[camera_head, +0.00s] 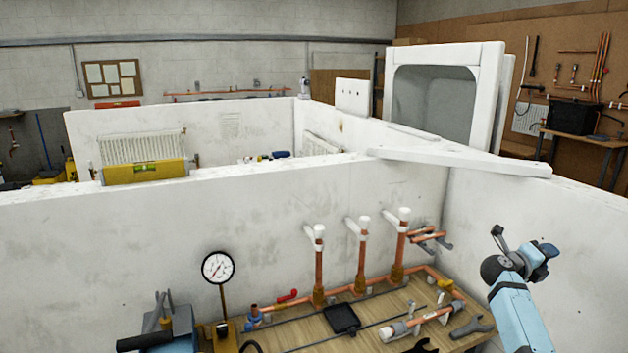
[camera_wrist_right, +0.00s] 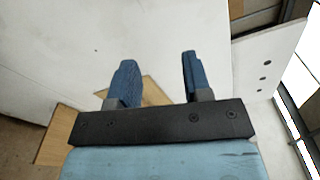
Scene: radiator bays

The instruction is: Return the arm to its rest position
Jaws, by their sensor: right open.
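My right gripper (camera_head: 545,255) is at the right of the head view, raised in front of the white right-hand bay wall. My light blue right forearm (camera_head: 522,320) comes up from the bottom edge. In the right wrist view the two blue fingers of the right gripper (camera_wrist_right: 158,75) stand apart with nothing between them. A white wall surface fills the view beyond them, with a wooden patch behind and below the fingers. My left gripper does not show in either view.
A wooden bench (camera_head: 380,305) below holds copper pipes with white caps (camera_head: 360,240), a pressure gauge (camera_head: 218,267), a black tray (camera_head: 341,319) and a grey wrench (camera_head: 472,328). White bay walls (camera_head: 150,230) enclose it. A yellow level (camera_head: 145,171) and a white board (camera_head: 460,162) lie on the wall tops.

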